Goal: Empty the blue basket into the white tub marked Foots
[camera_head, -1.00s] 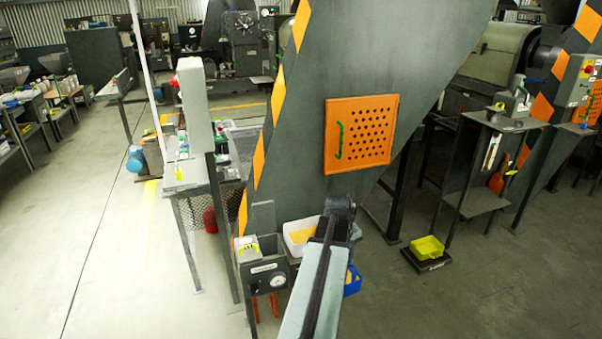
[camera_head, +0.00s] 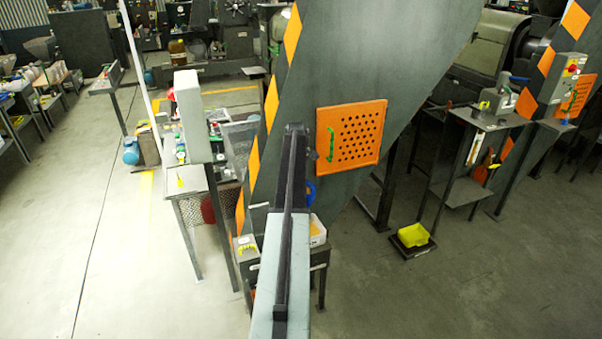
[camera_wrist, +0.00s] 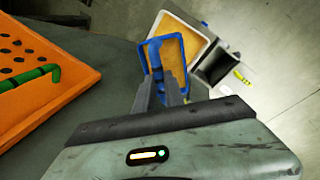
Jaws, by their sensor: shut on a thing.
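The blue basket (camera_wrist: 183,64) hangs at my gripper (camera_wrist: 160,84) in the wrist view, with the fingers shut on its blue bar or handle. In the head view only a blue bit of the basket (camera_head: 309,191) shows, beside my arm. Tan shows within the basket's outline; I cannot tell its own contents from what lies behind. The white tub (camera_wrist: 203,30) with a tan inside appears behind and partly covered by the basket. The tub (camera_head: 318,229) is mostly hidden by my arm in the head view. No Foots marking is readable.
The big dark sloping machine body carries an orange perforated panel (camera_head: 350,133) with a green handle close to my arm. A side table (camera_head: 187,185) stands left. A yellow bin (camera_head: 412,236) sits on the floor right. The floor at left is open.

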